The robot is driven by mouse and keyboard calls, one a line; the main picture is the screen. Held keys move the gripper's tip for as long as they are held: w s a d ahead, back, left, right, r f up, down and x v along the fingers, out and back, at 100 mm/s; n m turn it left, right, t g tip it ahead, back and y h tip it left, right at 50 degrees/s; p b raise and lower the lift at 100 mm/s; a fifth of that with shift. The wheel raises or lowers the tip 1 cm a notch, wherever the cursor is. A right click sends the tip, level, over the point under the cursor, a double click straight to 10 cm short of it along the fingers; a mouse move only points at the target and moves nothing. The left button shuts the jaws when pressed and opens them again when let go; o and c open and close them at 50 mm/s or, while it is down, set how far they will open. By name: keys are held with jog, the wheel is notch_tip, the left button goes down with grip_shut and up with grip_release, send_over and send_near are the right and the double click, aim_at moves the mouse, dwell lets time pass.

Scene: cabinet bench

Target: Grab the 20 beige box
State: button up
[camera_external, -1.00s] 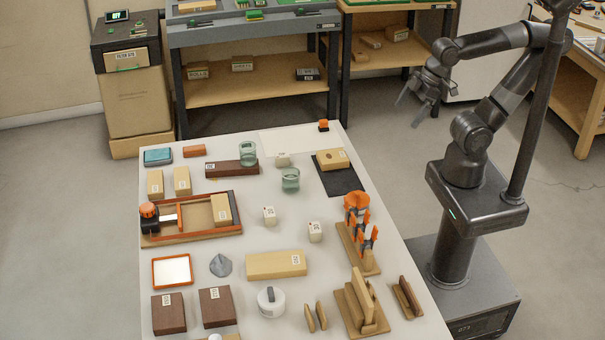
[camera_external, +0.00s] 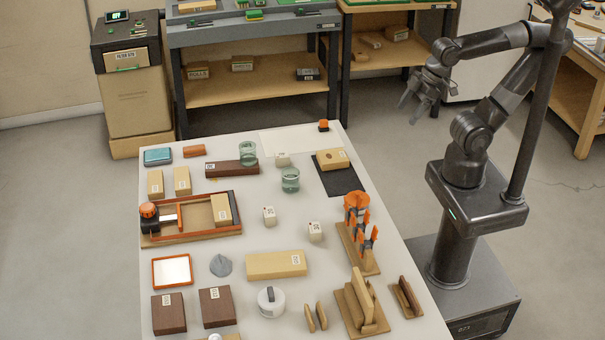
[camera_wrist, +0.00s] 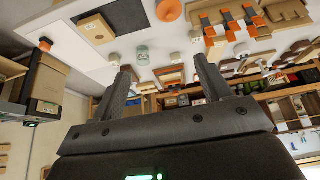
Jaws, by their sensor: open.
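Several beige boxes with small white labels lie on the white table; I cannot read which one is 20. Two small upright ones (camera_external: 155,184) (camera_external: 182,181) are at the left. One (camera_external: 220,207) lies in an orange-edged tray (camera_external: 190,231). A long one (camera_external: 270,265) lies near the middle front. One with a dark hole (camera_external: 330,159) sits on a black mat (camera_external: 340,182) and also shows in the wrist view (camera_wrist: 97,28). My gripper (camera_external: 420,98) is open and empty, beyond the table's right edge; its spread fingers show in the wrist view (camera_wrist: 163,78).
Glass jars (camera_external: 290,180), small white blocks (camera_external: 315,231), an orange clamp stand (camera_external: 358,225), a wooden rack (camera_external: 360,305) and dark brown boxes (camera_external: 215,306) crowd the table. Shelved benches (camera_external: 250,85) stand behind. Floor is clear between table and benches.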

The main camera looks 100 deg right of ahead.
jog(key=w+r+g, duration=0.1)
jog(key=w+r, duration=0.2)
jog(key=w, duration=0.8)
jog(key=g, duration=0.5)
send_over(269, 212)
jog(key=f, duration=2.7)
jog(key=shift+w+d+f, duration=0.25)
jog(key=shift+w+f, duration=0.1)
jog(key=shift+s+a+f, duration=0.1)
jog(key=shift+s+f, duration=0.1)
jog(key=shift+f, duration=1.15)
jog(key=shift+s+a+f, duration=0.1)
jog(key=shift+s+f, duration=0.05)
jog(key=shift+f, duration=1.2)
jog(key=shift+c, duration=0.3)
jog(key=c, duration=1)
